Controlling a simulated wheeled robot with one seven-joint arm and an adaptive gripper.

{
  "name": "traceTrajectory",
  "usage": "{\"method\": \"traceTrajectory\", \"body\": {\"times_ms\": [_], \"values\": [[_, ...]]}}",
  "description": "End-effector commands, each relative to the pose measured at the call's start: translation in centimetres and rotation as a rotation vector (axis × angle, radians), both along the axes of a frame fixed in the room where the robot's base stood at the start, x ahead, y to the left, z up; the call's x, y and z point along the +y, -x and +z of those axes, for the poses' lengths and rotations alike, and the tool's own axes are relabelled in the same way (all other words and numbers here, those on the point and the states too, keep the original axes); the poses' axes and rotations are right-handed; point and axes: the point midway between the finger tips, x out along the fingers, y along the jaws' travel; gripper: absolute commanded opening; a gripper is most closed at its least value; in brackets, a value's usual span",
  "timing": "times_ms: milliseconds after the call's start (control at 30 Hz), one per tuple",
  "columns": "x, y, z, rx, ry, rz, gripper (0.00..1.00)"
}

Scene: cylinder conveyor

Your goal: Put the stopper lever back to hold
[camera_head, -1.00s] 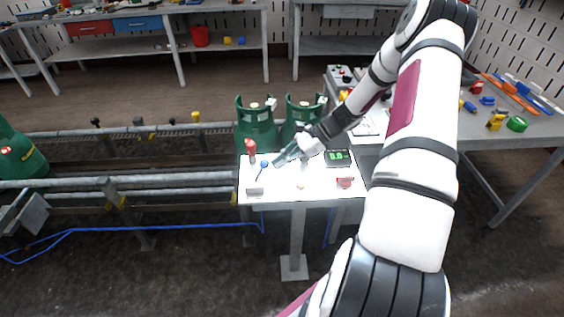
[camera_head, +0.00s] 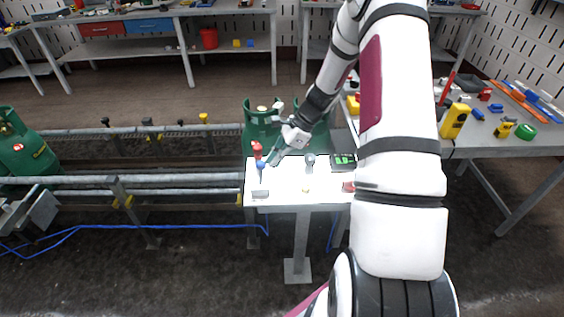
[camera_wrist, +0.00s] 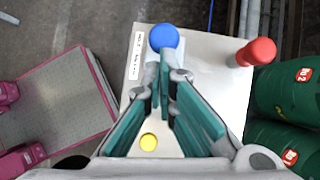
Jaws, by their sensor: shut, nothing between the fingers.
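The lever with the blue knob (camera_head: 261,165) stands on a grey base (camera_head: 260,194) at the left of the white panel table (camera_head: 285,192). Its stick is nearly upright. In the wrist view the blue knob (camera_wrist: 163,36) is just beyond my fingertips, beside a white label (camera_wrist: 137,55) too small to read. My gripper (camera_head: 271,161) is shut and empty, right of the blue knob. In the wrist view its fingertips (camera_wrist: 170,70) meet right below the knob; whether they touch it I cannot tell. The stick is mostly hidden there.
A red knob (camera_wrist: 258,52) stands close to the right of the blue one in the wrist view. A yellow button (camera_wrist: 148,142) lies beneath my fingers. Green cylinders (camera_wrist: 283,92) stand behind the panel. Conveyor rails (camera_head: 150,180) run off to the left.

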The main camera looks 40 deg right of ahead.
Motion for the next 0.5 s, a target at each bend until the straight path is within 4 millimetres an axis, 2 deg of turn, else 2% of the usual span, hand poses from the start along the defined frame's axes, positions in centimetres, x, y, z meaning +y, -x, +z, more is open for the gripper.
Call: {"method": "traceTrajectory", "body": {"times_ms": [200, 500], "values": [[1.8, -1.2, 0.6, 0.087, 0.135, 0.009, 0.0], [3.4, -2.3, 0.9, 0.185, 0.273, 0.004, 0.0]]}}
